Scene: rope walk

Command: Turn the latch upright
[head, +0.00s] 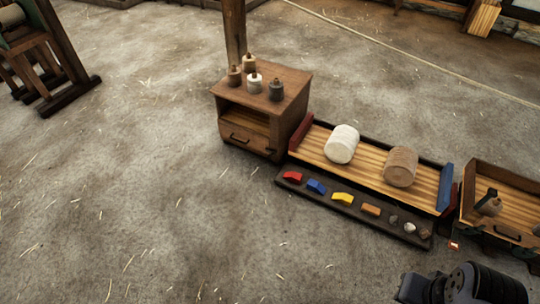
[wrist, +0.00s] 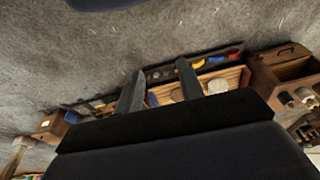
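I cannot clearly make out a latch. A dark upright piece (head: 487,197) stands in the open wooden box (head: 510,184) at the right of the head view; it may be the latch, but it is too small to tell. A small orange-and-white piece (head: 454,246) is by that box's lower left corner. My gripper (wrist: 160,66) is open in the wrist view, its two dark fingers apart with nothing held between them. It is apart from the box. In the head view only dark parts of my arm show at the bottom right; the fingertips are not visible.
A wooden bench (head: 371,158) carries a white roll (head: 342,144) and a brown roll (head: 400,167). A dark tray (head: 335,205) in front holds coloured blocks and stones. A cabinet (head: 296,88) with several bottles adjoins it.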

